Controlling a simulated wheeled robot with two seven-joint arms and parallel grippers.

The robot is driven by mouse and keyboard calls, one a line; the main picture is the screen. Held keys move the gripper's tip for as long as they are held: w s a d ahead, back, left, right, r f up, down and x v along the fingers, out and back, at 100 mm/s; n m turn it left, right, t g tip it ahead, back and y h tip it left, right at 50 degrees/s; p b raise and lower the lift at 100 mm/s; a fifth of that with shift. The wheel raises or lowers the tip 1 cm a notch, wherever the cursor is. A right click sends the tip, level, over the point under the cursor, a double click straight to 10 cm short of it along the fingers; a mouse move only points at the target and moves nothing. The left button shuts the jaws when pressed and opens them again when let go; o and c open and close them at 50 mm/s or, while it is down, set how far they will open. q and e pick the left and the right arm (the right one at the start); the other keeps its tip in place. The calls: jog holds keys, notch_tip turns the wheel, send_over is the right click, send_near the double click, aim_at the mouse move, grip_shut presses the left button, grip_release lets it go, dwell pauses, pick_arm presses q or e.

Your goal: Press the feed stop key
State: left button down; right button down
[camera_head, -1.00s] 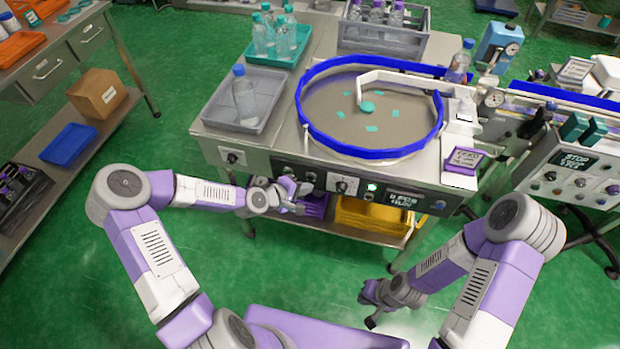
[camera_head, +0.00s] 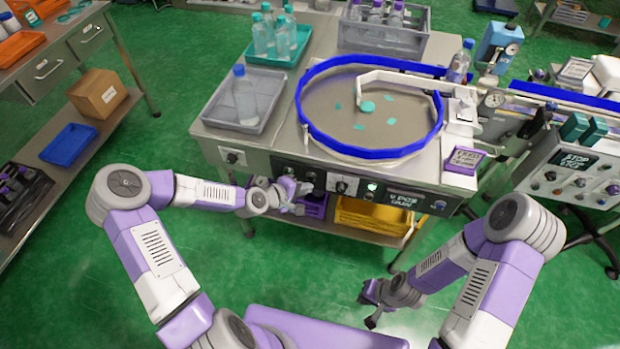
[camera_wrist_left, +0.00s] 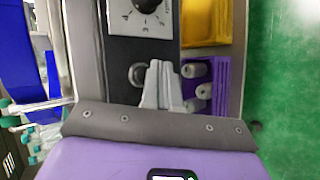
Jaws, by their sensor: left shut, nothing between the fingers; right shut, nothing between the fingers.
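The front control panel (camera_head: 325,181) of the steel table holds small dark controls, a white-plated dial (camera_head: 342,185), a lit green lamp (camera_head: 371,187), a display (camera_head: 388,197) and a blue button (camera_head: 438,204). No label lets me tell which control is the feed stop key. My left gripper (camera_head: 304,188) is shut and empty in front of the panel's left part. In the left wrist view its fingers (camera_wrist_left: 160,72) point at the panel beside a round dark control (camera_wrist_left: 137,75); contact is unclear. My right gripper (camera_head: 369,306) is shut and empty, low over the floor.
A blue-rimmed turntable (camera_head: 335,148) with teal pieces tops the table. Green floor around my right gripper is clear.

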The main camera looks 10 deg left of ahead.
pick_arm(q)
jog(key=shift+w, duration=0.85)
dwell(0.7)
jog(key=shift+s, duration=0.85)
jog(key=s+p, duration=0.1)
jog(key=s, duration=0.4)
jog(key=shift+a, duration=0.1)
dwell(0.8)
